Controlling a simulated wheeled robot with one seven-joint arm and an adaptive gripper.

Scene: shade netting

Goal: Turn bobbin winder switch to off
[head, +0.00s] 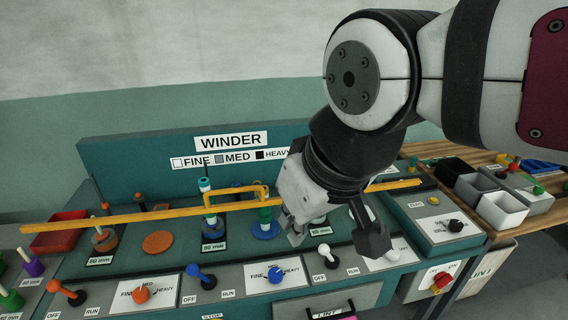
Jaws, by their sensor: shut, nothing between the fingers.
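The winder panel (222,258) carries several lever switches between OFF and RUN labels. One has an orange handle (62,290), one a blue handle (198,275) and one a white handle (325,255). All three handles tilt up to the left, toward their OFF side. No label in view singles out the bobbin winder switch. My gripper (334,238) points down over the right part of the panel, just above and right of the white lever. I cannot tell whether it touches anything. It is shut and empty. It hides part of the panel and the right bobbin station.
A yellow bar (110,219) with a raised yellow handle (236,190) runs across the panel behind the switches.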

